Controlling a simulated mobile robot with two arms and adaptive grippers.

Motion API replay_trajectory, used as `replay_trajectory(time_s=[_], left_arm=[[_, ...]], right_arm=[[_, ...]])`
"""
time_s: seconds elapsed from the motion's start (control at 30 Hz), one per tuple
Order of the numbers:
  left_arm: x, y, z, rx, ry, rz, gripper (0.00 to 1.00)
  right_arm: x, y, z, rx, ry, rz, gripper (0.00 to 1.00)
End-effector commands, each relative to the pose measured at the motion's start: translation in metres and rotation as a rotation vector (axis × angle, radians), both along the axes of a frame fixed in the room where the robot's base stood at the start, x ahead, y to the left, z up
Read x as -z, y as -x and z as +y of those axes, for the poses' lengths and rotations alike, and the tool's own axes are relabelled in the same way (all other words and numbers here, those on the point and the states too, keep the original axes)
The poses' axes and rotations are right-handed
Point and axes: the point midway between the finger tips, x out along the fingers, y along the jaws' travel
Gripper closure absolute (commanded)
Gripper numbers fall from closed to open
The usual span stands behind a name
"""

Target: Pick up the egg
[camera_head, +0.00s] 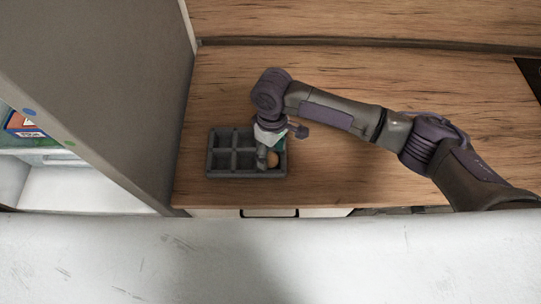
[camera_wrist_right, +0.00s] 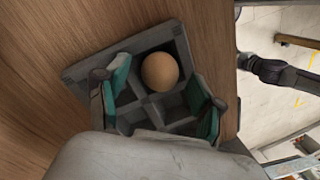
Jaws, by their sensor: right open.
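A brown egg (camera_wrist_right: 160,72) sits in a corner compartment of the grey divided tray (camera_wrist_right: 76,74) in the right wrist view. In the head view the egg (camera_head: 273,159) shows in the front right part of the tray (camera_head: 210,152), partly hidden by my gripper. My right gripper (camera_wrist_right: 160,97) is open, with its green-padded fingers apart on either side of the egg's compartment. In the head view the right gripper (camera_head: 270,152) points down over the tray's right side. I cannot tell how far its fingertips are above the tray. My left gripper is not in view.
The tray stands on a wooden counter (camera_head: 340,165) near its front edge. A dark hob (camera_head: 530,75) lies far right. The counter's middle is clear.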

Motion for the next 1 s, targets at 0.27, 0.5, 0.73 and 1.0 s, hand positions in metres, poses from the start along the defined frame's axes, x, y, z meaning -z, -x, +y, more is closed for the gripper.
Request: replay_trajectory(time_s=[0.27, 0.5, 0.73, 1.0], left_arm=[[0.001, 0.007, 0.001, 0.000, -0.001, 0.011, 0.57], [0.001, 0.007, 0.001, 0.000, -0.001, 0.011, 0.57], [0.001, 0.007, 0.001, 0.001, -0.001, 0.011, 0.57], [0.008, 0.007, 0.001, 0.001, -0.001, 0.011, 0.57]], right_arm=[[0.000, 0.000, 0.000, -0.001, 0.000, 0.000, 0.49], [0.000, 0.000, 0.000, 0.000, 0.000, 0.000, 0.89], [0.000, 0.000, 0.000, 0.000, 0.000, 0.000, 0.96], [-0.013, -0.001, 0.001, -0.002, -0.001, -0.002, 0.96]])
